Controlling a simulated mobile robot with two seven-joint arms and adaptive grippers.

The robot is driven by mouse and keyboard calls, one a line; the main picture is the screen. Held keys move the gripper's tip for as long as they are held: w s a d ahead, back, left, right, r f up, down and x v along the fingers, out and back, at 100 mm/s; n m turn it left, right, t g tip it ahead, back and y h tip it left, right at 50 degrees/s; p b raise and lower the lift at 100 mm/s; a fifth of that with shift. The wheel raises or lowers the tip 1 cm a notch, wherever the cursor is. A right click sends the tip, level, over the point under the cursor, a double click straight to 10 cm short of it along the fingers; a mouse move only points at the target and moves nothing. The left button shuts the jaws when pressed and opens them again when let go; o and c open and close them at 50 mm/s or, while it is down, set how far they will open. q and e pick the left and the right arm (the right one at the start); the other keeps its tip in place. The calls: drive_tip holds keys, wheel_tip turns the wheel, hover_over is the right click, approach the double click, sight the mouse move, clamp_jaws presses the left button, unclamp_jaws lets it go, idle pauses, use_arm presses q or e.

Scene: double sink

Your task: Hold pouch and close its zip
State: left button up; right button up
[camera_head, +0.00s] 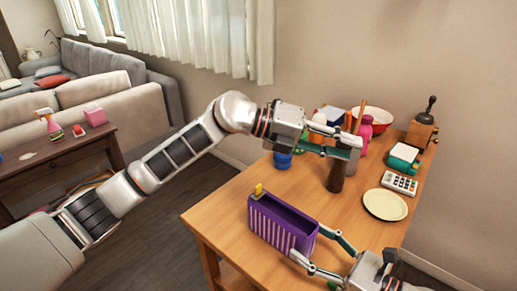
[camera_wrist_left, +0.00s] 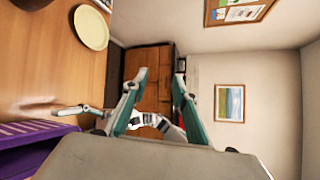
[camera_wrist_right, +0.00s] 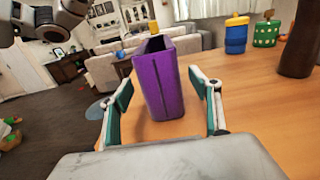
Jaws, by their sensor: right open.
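A purple pouch (camera_head: 281,240) with pale stripes stands upright on the wooden table near its front left edge. Its top is open, and a yellow zip tab (camera_head: 258,189) sits at its far left end. In the right wrist view the pouch (camera_wrist_right: 160,85) stands end-on between the fingers. My right gripper (camera_head: 308,243) is open, its fingers on either side of the pouch's near right end; contact cannot be told. My left gripper (camera_head: 350,150) is open and empty, above the table beyond the pouch. The left wrist view also shows its fingers apart (camera_wrist_left: 160,76).
A dark brown cylinder (camera_head: 336,177) stands below my left gripper. A cream plate (camera_head: 385,204), a calculator (camera_head: 399,184) and a hand grinder (camera_head: 423,127) are on the right. The table around the pouch's left end is clear.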

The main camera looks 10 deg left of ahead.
sight(286, 226)
use_arm(q)
drive_tip(key=s+a+f+n+g+y, duration=0.1)
drive_tip(key=s+a+f+n+y, duration=0.1)
drive_tip(key=a+f+y, duration=0.4)
use_arm(e)
drive_tip(key=shift+w+a, duration=0.15)
drive_tip(key=shift+a, duration=0.1)
drive_tip(key=x, duration=0.7)
drive_tip(key=shift+w+a, duration=0.1)
use_arm(q)
drive_tip(key=w+a+r+n+y, duration=0.1)
drive_tip(key=a+r+n+y, duration=0.1)
drive_tip(key=a+y, duration=0.2)
drive_tip(key=w+a+r+n+y, duration=0.1)
drive_tip(key=a+r+n+y, duration=0.1)
drive_tip(key=a, duration=0.6)
drive_tip(key=n+y, duration=0.1)
drive_tip(key=y, duration=0.1)
drive_tip(key=shift+a+n+y, duration=0.2)
drive_tip(key=shift+n+y, duration=0.1)
drive_tip(key=shift+y, duration=0.1)
